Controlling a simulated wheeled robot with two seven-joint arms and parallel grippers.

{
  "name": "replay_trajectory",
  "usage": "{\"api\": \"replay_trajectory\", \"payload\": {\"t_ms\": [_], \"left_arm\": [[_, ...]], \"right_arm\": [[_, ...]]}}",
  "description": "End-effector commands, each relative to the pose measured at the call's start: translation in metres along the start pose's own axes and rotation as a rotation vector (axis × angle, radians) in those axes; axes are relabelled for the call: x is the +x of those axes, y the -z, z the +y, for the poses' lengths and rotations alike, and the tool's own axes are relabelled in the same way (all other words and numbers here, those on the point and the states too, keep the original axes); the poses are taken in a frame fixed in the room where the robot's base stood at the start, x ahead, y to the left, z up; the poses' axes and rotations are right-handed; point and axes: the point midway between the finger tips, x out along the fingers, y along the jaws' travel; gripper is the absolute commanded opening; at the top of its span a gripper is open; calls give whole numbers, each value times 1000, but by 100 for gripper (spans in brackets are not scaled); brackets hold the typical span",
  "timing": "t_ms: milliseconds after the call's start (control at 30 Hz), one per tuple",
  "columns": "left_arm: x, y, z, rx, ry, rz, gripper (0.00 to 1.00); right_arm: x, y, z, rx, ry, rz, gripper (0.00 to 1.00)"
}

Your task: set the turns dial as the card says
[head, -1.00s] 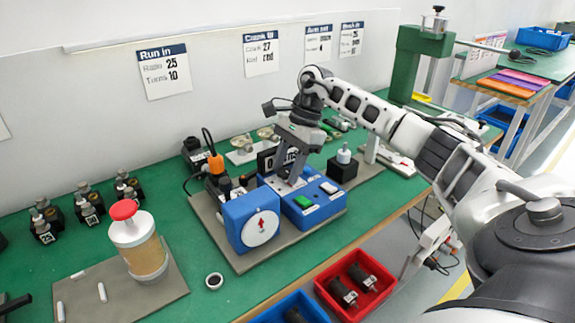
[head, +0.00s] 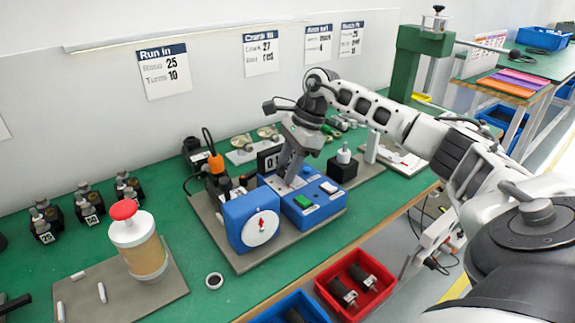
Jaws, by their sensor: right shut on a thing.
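The Run in card (head: 164,70) on the wall reads Ratio 25 and Turns 10. A blue machine (head: 241,208) stands on a grey plate, with a white disc (head: 261,229) with a red pointer on its front. A dark display (head: 266,161) stands behind its panel; a 0 and part of another digit show, and the rest is hidden by my right gripper. My right gripper (head: 288,181) points down at the panel top and is shut on the turns dial there, which its fingers mostly hide. My left gripper is not in view.
A green button (head: 303,201) and a white switch (head: 328,187) sit on the panel right of the gripper. A red-capped spool holder (head: 139,240) and several numbered black blocks stand at left. A red bin (head: 355,284) is in front of the bench.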

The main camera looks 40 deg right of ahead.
Motion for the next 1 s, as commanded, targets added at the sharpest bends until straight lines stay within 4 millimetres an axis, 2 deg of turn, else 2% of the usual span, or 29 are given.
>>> {"api": "replay_trajectory", "payload": {"t_ms": [600,1000], "left_arm": [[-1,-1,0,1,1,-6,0],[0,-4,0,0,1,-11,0]], "right_arm": [[-1,-1,3,513,217,0,11],[0,-2,4,704,294,-2,11]]}}
